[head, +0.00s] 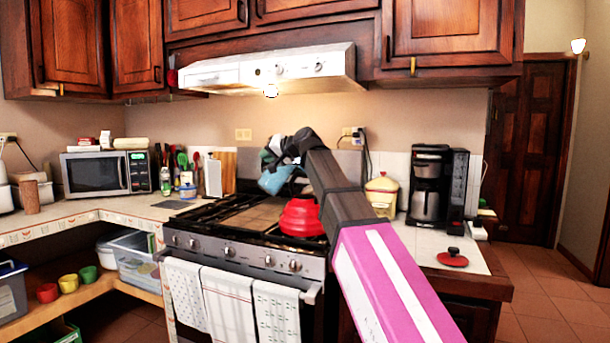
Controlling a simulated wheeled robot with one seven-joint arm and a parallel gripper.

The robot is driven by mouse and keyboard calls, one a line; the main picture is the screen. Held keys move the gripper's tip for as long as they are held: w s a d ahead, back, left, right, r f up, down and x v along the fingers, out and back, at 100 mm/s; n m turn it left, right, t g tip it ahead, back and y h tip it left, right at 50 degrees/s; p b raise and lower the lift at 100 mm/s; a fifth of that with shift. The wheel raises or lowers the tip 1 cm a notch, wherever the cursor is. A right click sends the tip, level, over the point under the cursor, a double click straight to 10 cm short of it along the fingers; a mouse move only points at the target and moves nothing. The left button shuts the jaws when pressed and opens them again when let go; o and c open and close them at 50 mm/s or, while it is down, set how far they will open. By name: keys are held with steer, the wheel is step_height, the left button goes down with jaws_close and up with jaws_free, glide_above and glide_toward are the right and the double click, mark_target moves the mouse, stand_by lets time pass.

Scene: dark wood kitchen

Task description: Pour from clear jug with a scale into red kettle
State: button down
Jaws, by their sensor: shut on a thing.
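The red kettle (301,219) stands on the right part of the stove top, and part of its right side is close behind my arm. My gripper (285,160) is above the stove, up and left of the kettle. It is shut on the clear jug (275,180), which looks bluish and tilted. The jug hangs above the stove, higher than the kettle and slightly left of it. The jug's scale and contents are too small to make out. My gripper and wrist hide part of the jug.
A red lid (453,258) lies on the right counter. A yellow canister (381,196) and a coffee maker (428,185) stand behind it. The range hood (265,72) hangs above the stove. A white board (213,176) and utensils stand left of the stove.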

steer(key=shift+w+d+r+m+y, duration=0.2)
steer(key=shift+r+m, duration=0.1)
steer(key=shift+r, duration=0.15)
steer(key=shift+w+d+r+m+y, duration=0.2)
steer(key=shift+r+m, duration=0.1)
steer(key=shift+r, duration=0.2)
steer(key=shift+w+d+r+m+y, duration=0.1)
steer(key=shift+w+d+r+m, duration=0.15)
steer(key=shift+r, duration=0.2)
stand_by(1.4)
steer(key=shift+w+d+r+m+p, duration=0.2)
steer(key=shift+d+r+m+p, duration=0.1)
steer(key=shift+r+m+p, duration=0.35)
stand_by(1.5)
